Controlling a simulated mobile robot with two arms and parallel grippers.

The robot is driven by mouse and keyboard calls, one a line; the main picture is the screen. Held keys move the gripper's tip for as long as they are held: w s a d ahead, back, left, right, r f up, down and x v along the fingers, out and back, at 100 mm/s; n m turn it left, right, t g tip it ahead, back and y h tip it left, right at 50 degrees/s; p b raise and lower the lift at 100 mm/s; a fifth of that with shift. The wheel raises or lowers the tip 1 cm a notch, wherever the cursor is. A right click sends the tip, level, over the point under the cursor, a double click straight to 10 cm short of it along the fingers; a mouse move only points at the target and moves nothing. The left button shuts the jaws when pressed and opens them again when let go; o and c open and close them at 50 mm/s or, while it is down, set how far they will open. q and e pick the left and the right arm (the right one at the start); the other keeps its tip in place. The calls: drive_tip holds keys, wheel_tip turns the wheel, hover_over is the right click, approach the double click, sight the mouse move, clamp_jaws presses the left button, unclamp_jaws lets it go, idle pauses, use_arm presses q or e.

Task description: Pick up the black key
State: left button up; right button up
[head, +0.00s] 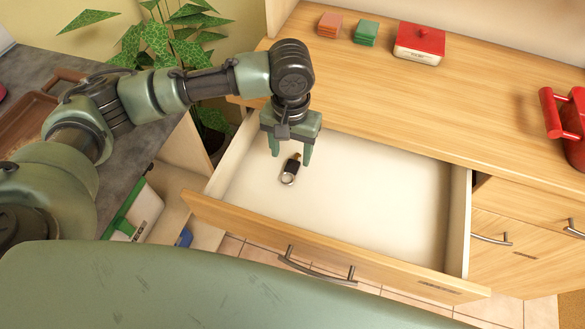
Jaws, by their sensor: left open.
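The black key (291,170) lies on the white floor of an open drawer (375,205), toward its left side. It has a dark body and a pale metal ring at its near end. My left gripper (291,153) points down into the drawer, with its two green fingers apart. The key shows between and just below the fingertips; I cannot tell whether they touch it. The far end of the key is close to the gripper. My right gripper is not in view.
The wooden counter (450,105) above the drawer holds a red box (419,44), a green stack (366,33), a pinkish stack (330,25) and a red object (570,125) at right. A leafy plant (165,45) stands behind my arm. The drawer's right part is empty.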

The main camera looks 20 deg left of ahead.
sight(290, 170)
use_arm(q)
drive_tip(key=f, duration=0.6)
drive_tip(key=shift+s, duration=0.2)
clamp_jaws()
